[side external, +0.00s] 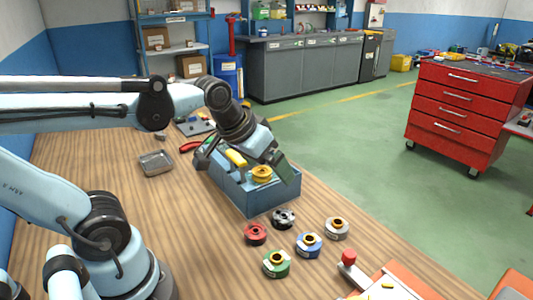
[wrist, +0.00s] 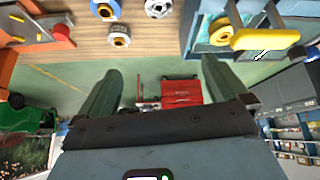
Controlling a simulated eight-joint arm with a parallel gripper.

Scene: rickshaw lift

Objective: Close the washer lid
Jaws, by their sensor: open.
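A blue box (side external: 255,197) stands on the wooden table and may be the washer; I cannot make out a lid on it for certain. A yellow spool-like part (side external: 262,174) and a yellow handle (side external: 236,158) show at its top. In the wrist view the yellow handle (wrist: 265,39) and part of the blue box (wrist: 204,38) are at the upper right. My gripper (side external: 287,170) is over the right end of the box, tilted downward, hiding part of its far side. In the wrist view its dark green fingers (wrist: 162,66) are apart with nothing between them.
Several spools, including red (side external: 255,234), green (side external: 276,264) and blue (side external: 309,245), stand in front of the box. A small metal tray (side external: 155,163) lies left of it. Red-tipped orange gear (side external: 349,258) is at the front right. A red drawer cabinet (side external: 464,115) stands beyond the table.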

